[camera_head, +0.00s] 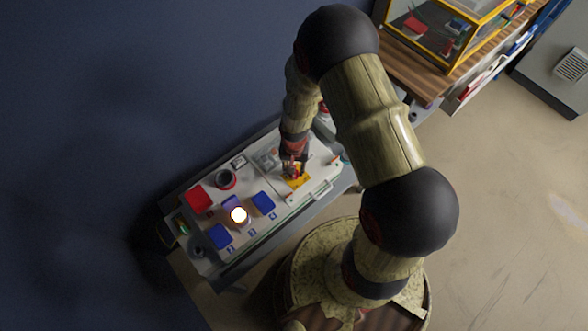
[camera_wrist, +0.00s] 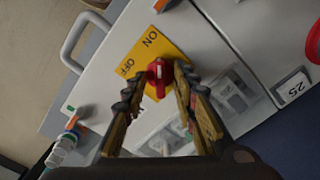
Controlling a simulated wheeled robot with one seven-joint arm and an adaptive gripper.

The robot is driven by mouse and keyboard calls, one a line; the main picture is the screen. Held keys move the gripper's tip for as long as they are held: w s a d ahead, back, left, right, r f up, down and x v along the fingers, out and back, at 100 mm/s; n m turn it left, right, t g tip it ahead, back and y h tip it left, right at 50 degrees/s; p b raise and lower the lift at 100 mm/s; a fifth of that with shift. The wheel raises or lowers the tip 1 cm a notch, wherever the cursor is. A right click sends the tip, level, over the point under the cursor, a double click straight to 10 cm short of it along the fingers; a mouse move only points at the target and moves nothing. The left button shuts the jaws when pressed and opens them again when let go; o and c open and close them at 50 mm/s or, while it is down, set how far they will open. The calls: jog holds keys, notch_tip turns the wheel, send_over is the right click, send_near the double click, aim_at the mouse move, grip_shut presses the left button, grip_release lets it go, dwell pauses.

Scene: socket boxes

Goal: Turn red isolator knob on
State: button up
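The red isolator knob (camera_wrist: 158,73) sits on a yellow plate (camera_wrist: 165,48) marked ON and OFF in the wrist view. Its grip runs roughly up and down in that picture; which mark it points to is unclear. My gripper (camera_wrist: 159,76) has its two fingertips on either side of the knob, with what look like narrow gaps, so I see it as open around the knob. Contact is hard to judge. In the head view, my gripper (camera_head: 293,168) is over the yellow plate (camera_head: 298,181) at the right part of the panel, partly hiding the knob.
The light panel (camera_head: 318,186) also carries blue sockets (camera_head: 263,202), a red socket (camera_head: 199,198) and a lit lamp (camera_head: 239,215). A metal handle (camera_wrist: 70,42) sticks out in the wrist view. A yellow-framed case (camera_head: 448,67) stands on a wooden bench at upper right.

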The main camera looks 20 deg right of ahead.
notch_tip(320, 180, up, 12)
dwell(0.5)
dwell(0.5)
jog(key=s+r+n+t, duration=0.2)
jog(key=s+r, duration=0.2)
jog(key=r, duration=0.7)
jog(key=s+r+n+t, duration=0.1)
jog(key=s+r, duration=0.4)
jog(key=r, duration=0.6)
jog(key=s+r+n+t, duration=0.2)
jog(key=s+r, duration=0.3)
jog(key=r, duration=0.6)
jog(key=shift+r+n+t, duration=0.3)
jog(key=shift+r, duration=0.05)
